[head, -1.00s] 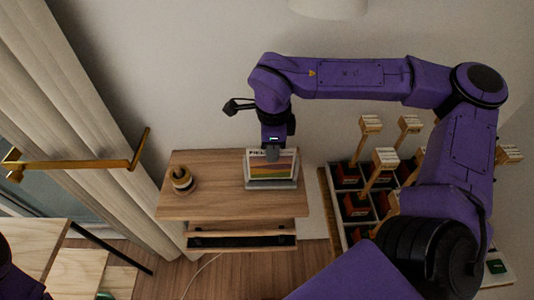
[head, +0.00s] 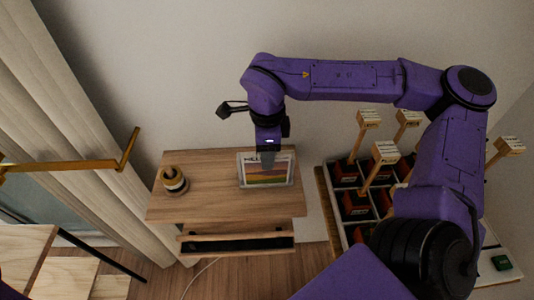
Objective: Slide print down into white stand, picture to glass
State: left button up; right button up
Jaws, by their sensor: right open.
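The print (head: 265,174), with a pale top strip of dark lettering and coloured bands below, stands on the wooden cabinet top (head: 210,203). The pale rim of the white stand (head: 267,187) shows along its bottom and sides, so the print appears to be within the stand. Whether it sits fully down is too small to tell. The picture side faces me. My right gripper (head: 270,158) is open, pointing down at the print's top edge and overlapping its upper middle; contact cannot be told. The fingertips are dark and partly blend with the print. My left gripper is out of view.
A small round dark-and-tan object (head: 173,183) stands left of the print. Right of the cabinet is a divided crate (head: 337,222) with several wooden-handled items. A brass bar (head: 75,165) and curtain (head: 80,110) are at left. The cabinet's front top is clear.

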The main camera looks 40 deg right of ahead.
notch_tip(320, 180, up, 7)
jog(key=shift+f+b, duration=0.1)
jog(key=shift+b, duration=0.3)
jog(key=shift+f, duration=0.1)
